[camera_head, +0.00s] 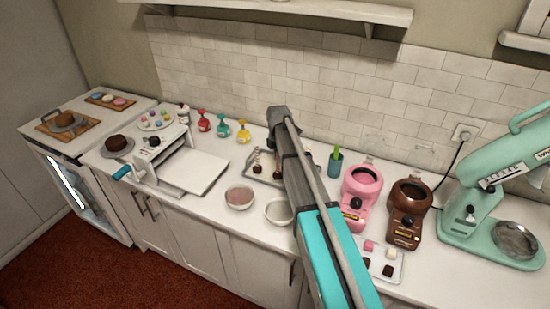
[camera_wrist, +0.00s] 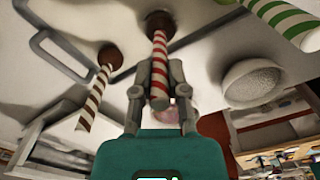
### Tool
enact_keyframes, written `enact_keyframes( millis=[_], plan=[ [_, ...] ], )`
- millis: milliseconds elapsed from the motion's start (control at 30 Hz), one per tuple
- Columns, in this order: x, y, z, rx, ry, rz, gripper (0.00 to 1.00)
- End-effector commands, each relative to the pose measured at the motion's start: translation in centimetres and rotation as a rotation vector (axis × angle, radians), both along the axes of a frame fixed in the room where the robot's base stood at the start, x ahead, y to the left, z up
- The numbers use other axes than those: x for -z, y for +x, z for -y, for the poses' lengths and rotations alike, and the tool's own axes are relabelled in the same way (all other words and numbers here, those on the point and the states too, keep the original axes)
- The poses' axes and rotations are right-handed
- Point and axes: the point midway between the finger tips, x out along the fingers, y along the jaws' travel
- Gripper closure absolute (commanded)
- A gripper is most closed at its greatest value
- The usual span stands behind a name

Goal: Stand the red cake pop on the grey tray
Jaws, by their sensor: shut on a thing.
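The red cake pop (camera_wrist: 159,62) has a red-and-white striped stick and a dark brown ball. In the wrist view my gripper (camera_wrist: 158,88) is shut on its stick, with the ball beyond the fingertips. The grey tray (camera_head: 249,174) lies on the counter left of my arm, which hides part of it. In the wrist view a grey rim and handle (camera_wrist: 48,45) show behind the pops. I cannot tell whether the held ball touches the tray. In the head view my arm hides my gripper and the red pop.
A brown-striped pop (camera_wrist: 95,92) is left of the held one in the wrist view; a green-striped stick (camera_wrist: 283,20) is at upper right. White bowls (camera_head: 239,196) stand in front of the tray. A blue cup (camera_head: 335,163) and a pink melting pot (camera_head: 361,192) stand to the right.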

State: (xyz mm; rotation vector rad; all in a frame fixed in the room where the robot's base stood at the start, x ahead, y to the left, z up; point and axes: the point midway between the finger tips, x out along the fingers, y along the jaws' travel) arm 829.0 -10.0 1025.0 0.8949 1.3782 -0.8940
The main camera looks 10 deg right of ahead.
Motion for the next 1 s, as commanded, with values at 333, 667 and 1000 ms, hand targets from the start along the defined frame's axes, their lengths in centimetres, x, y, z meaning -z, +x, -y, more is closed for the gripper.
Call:
enact_keyframes(
  millis=[333, 667, 1000],
  plan=[
    [-0.04, 0.00, 0.05, 0.001, 0.000, 0.000, 0.42],
    [-0.03, 0.00, 0.09, 0.001, 0.000, 0.000, 0.41],
    [-0.76, -0.01, 0.08, 0.001, 0.000, 0.000, 0.41]
  ],
)
